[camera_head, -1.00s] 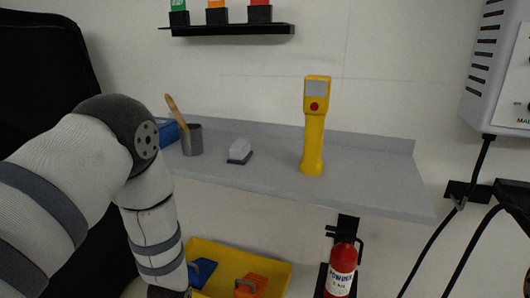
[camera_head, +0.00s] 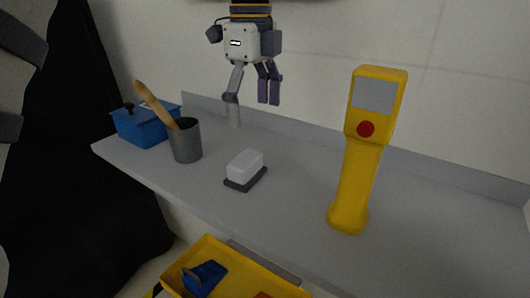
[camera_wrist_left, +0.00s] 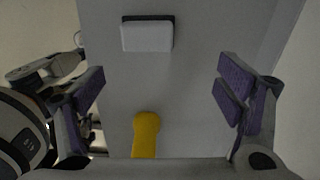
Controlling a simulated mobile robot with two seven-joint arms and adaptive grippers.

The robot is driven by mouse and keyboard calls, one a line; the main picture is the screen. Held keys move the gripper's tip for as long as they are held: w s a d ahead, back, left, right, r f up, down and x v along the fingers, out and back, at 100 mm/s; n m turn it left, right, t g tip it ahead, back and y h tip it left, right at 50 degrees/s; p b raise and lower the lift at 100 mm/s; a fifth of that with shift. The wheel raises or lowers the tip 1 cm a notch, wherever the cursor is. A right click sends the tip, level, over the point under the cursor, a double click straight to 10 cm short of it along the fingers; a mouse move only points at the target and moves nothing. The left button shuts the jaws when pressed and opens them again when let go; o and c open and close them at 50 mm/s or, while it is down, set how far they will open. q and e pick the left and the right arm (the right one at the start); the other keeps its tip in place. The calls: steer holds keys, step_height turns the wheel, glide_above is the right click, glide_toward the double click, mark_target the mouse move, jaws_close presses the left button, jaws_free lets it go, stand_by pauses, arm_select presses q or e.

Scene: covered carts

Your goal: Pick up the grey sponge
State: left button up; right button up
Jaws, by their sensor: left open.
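The grey sponge (camera_head: 246,164), a pale grey block on a dark flat base, lies on the grey shelf (camera_head: 300,220) between a dark cup and a yellow handheld device. It also shows near the top of the left wrist view (camera_wrist_left: 147,38). My left gripper (camera_head: 251,101) hangs fingers-down above the shelf, above the sponge in the head view and apart from it. Its purple-padded fingers are wide open and empty, also in the left wrist view (camera_wrist_left: 165,88). My right gripper is not in view.
The dark grey cup (camera_head: 186,142) holds a wooden-handled tool (camera_head: 156,104), beside a blue box (camera_head: 143,126). The yellow device (camera_head: 357,185) stands upright to the right and shows in the wrist view (camera_wrist_left: 146,135). A yellow tray (camera_head: 205,252) is below the shelf.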

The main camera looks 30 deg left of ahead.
mark_target(245, 159)
arm_select(q)
steer(key=f, duration=0.1)
steer(key=s+f, duration=0.1)
steer(key=f, duration=0.1)
steer(key=shift+s+f, duration=0.25)
steer(key=shift+s, duration=0.15)
steer(key=f, duration=0.4)
steer(key=a+f, duration=0.1)
steer(key=f, duration=0.1)
steer(key=shift+s+f, duration=0.2)
steer(key=shift+f, duration=0.2)
steer(key=shift+w+f, duration=0.1)
steer(key=shift+f, duration=0.25)
steer(key=c, duration=1.3)
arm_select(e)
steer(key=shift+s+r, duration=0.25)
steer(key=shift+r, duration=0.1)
arm_select(q)
steer(key=shift+r, duration=0.1)
